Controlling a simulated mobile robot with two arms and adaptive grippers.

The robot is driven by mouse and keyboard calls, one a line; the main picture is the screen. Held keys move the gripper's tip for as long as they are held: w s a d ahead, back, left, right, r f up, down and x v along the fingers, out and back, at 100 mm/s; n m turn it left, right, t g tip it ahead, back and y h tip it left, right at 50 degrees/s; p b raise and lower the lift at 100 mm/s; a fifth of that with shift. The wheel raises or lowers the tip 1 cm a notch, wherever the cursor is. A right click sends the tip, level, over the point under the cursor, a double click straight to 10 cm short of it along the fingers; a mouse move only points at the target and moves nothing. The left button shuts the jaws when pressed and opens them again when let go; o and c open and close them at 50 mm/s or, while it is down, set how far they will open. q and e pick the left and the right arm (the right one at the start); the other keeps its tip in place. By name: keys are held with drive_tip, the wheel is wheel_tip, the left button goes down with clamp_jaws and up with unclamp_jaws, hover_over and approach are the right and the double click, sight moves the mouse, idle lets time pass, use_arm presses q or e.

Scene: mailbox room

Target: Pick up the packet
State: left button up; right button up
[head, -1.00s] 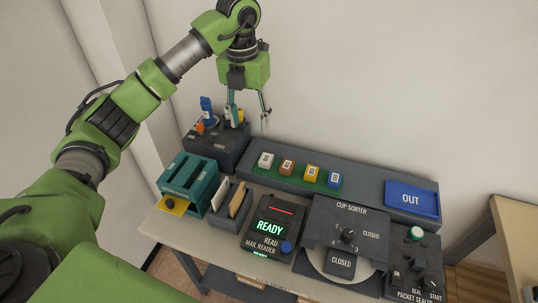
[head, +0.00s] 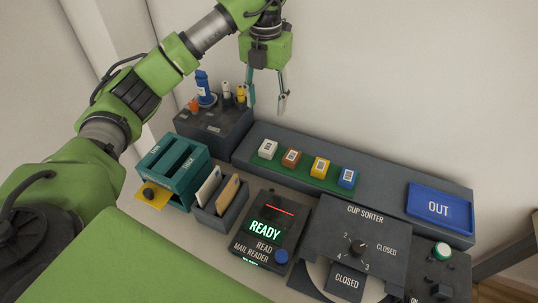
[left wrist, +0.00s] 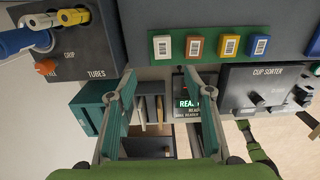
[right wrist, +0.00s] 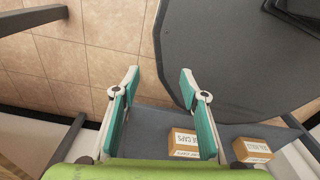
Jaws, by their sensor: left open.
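No item is marked as the packet. Two flat upright pieces, one white (head: 209,185) and one tan (head: 229,193), stand in a dark grey holder (head: 223,219). Four small labelled blocks, white (head: 268,149), brown (head: 291,158), yellow (head: 320,167) and blue (head: 347,178), sit on a green strip. My left gripper (head: 267,107) is open and empty, pointing down above the bench behind the holder. In the left wrist view the holder's slots (left wrist: 151,109) show between its fingers. My right gripper (right wrist: 159,82) is open and empty, seen only in the right wrist view.
A teal slotted box (head: 172,168) stands left of the holder, and a tube rack (head: 213,128) behind it. The mail reader (head: 267,230), cup sorter (head: 362,240) and blue OUT tray (head: 439,208) are to the right. Cartons (right wrist: 183,143) lie on a grey surface near my right gripper.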

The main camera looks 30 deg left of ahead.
use_arm(q)
drive_tip(key=f, duration=0.2)
drive_tip(key=p, duration=0.1)
hover_over(268, 146)
drive_tip(key=f, duration=0.7)
drive_tip(key=shift+w+a+f, duration=0.15)
drive_tip(key=shift+a+f, duration=0.1)
drive_tip(key=shift+f, duration=0.05)
drive_tip(key=shift+d+f+p, duration=0.15)
drive_tip(key=shift+f+p, duration=0.3)
drive_tip(key=shift+f, duration=0.15)
drive_tip(key=f, duration=0.1)
drive_tip(key=f+p, duration=0.1)
drive_tip(key=f, duration=0.1)
drive_tip(key=shift+s+d+f, duration=0.1)
drive_tip(key=shift+s+f, duration=0.1)
drive_tip(key=shift+f, duration=0.45)
drive_tip(key=c, duration=1.2)
use_arm(e)
drive_tip(key=shift+w+d+r, duration=0.1)
drive_tip(key=shift+w+r, duration=0.25)
drive_tip(key=shift+r, duration=0.25)
drive_tip(key=shift+w+r, duration=0.35)
drive_tip(key=shift+r, duration=0.25)
